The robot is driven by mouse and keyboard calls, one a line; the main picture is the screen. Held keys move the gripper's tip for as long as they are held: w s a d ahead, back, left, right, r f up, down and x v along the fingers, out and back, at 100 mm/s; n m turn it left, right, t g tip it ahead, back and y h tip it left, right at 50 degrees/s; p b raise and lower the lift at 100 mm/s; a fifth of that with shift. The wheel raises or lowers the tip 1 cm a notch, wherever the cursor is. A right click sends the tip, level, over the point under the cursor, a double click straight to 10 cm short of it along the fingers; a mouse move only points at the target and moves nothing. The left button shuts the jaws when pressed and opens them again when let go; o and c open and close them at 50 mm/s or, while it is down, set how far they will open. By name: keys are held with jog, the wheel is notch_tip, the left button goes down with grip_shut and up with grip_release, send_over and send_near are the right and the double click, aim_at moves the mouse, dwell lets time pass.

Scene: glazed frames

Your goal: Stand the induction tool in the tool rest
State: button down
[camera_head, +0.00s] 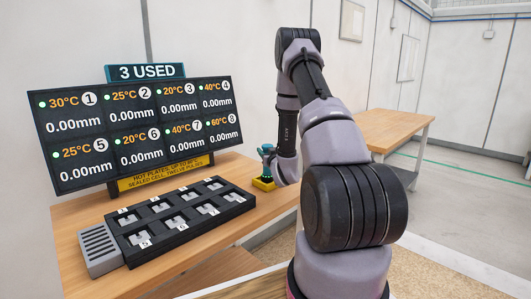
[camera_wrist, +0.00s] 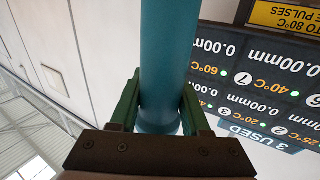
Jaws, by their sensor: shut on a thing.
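The induction tool shows as a thick teal cylinder (camera_wrist: 168,60) in the wrist view, running from the top edge down between the green fingers of my gripper (camera_wrist: 161,95). My gripper is shut on it. In the head view a small teal part (camera_head: 266,150) shows at the end of my arm, above a small yellow block (camera_head: 263,184) with a green top on the table. The block may be the tool rest; I cannot tell. My arm hides much of this spot, and whether the tool touches the block cannot be told.
A black tray (camera_head: 128,222) with several numbered slots holding metal pieces lies on the wooden table (camera_head: 75,268), a grey slotted block (camera_head: 99,247) at its left end. A large display board (camera_head: 140,128) stands behind. Another wooden table (camera_head: 395,127) is at the back right.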

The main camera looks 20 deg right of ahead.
dwell(0.3)
jog(key=shift+c, duration=1.8)
grip_release()
jog(key=shift+f, duration=0.15)
jog(key=s+a, duration=0.1)
jog(key=s, duration=1.1)
jog(key=a+r+m+g, duration=0.2)
jog(key=r, duration=0.7)
jog(key=a+r+m+g, duration=0.1)
jog(key=a+r+g, duration=0.15)
jog(key=r, duration=0.65)
jog(key=s+a+r+g+y, duration=0.1)
jog(key=s+a+r+g, duration=0.1)
jog(key=s, duration=0.7)
jog(key=s+a+r+g+y, duration=0.1)
jog(key=s+a+r+g, duration=0.1)
jog(key=s+a+r, duration=0.3)
jog(key=s+a+r+g+y, duration=0.2)
jog(key=s+a, duration=0.4)
jog(key=s, duration=0.6)
jog(key=shift+v, duration=0.75)
